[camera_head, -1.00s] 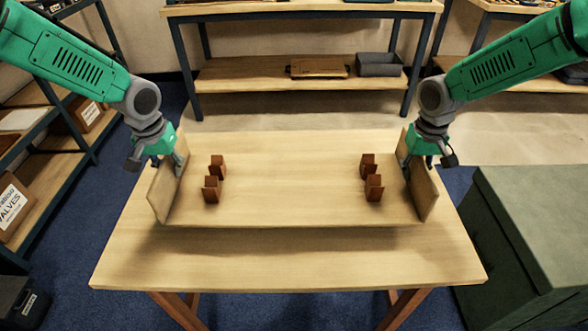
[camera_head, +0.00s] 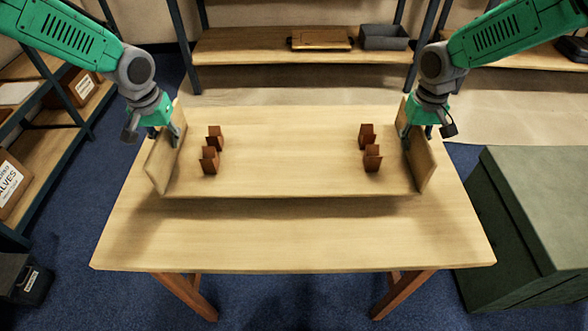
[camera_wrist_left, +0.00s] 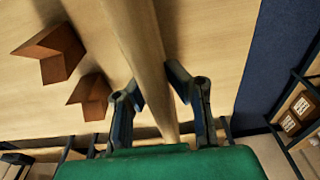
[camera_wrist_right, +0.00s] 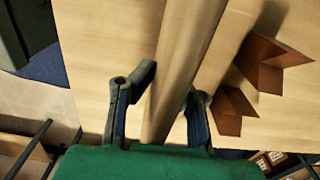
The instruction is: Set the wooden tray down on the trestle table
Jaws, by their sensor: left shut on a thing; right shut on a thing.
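The wooden tray (camera_head: 285,170) is a pale board with an upright wall at each end and several brown angled brackets (camera_head: 209,160) on it. It is roughly level over the trestle table (camera_head: 290,240), with a dark shadow under its front edge. It looks slightly above the top, but I cannot clearly see the gap. My left gripper (camera_head: 174,138) is shut on the left end wall, which passes between its fingers in the left wrist view (camera_wrist_left: 150,90). My right gripper (camera_head: 410,138) is shut on the right end wall, also seen in the right wrist view (camera_wrist_right: 178,90).
The tabletop is bare in front of the tray and at both sides. A green cabinet (camera_head: 535,200) stands close at the right. A shelf rack (camera_head: 40,160) stands at the left. A bench shelf (camera_head: 240,48) behind holds a wooden board and a grey bin (camera_head: 385,37).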

